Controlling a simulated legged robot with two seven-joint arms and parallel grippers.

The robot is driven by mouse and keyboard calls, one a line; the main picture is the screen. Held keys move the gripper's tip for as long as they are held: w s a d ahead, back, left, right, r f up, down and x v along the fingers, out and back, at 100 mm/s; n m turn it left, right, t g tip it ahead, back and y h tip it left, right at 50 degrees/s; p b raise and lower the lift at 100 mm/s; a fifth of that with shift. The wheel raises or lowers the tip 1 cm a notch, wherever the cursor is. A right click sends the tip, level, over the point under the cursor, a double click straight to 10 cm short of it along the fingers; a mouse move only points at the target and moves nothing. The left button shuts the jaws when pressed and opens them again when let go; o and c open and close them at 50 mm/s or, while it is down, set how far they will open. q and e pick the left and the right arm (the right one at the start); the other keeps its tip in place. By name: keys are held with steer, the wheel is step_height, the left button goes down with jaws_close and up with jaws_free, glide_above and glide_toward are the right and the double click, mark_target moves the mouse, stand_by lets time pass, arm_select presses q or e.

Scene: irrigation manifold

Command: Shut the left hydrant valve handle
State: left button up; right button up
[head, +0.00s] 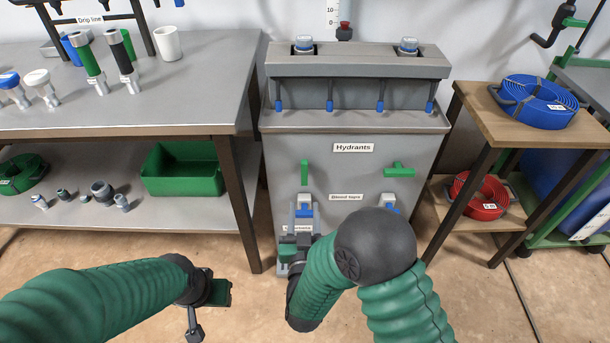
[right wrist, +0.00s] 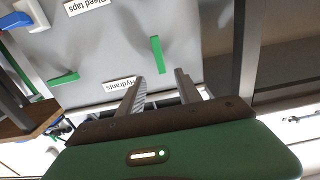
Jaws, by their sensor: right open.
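The left hydrant valve handle (head: 304,172) is a green bar standing upright on the grey cabinet front, below the "Hydrants" label. The right handle (head: 398,170) is green and lies level. My right gripper (head: 304,212) is in front of the cabinet, below the left handle in the head view. In the right wrist view, which is upside down, the right gripper (right wrist: 158,76) is open and empty. The left handle (right wrist: 157,54) shows just beyond and between its fingertips, apparently not held. My left gripper (head: 207,298) hangs low at the left over the floor; its fingers are unclear.
Blue-and-white bleed taps (head: 388,205) sit below the handles, the left one partly behind my right gripper. A grey workbench (head: 200,108) stands left of the cabinet. A wooden stand (head: 500,122) with a blue hose coil (head: 540,100) stands at the right.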

mark_target(304, 175)
steer(key=w+b, duration=0.1)
steer(key=w, duration=0.3)
steer(key=w+b, duration=0.2)
steer(key=w, duration=0.3)
steer(key=w+b, duration=0.2)
steer(key=w, duration=0.3)
steer(key=shift+f, duration=0.25)
steer(key=shift+w+r, duration=0.15)
steer(key=shift+w, duration=0.2)
jaws_close()
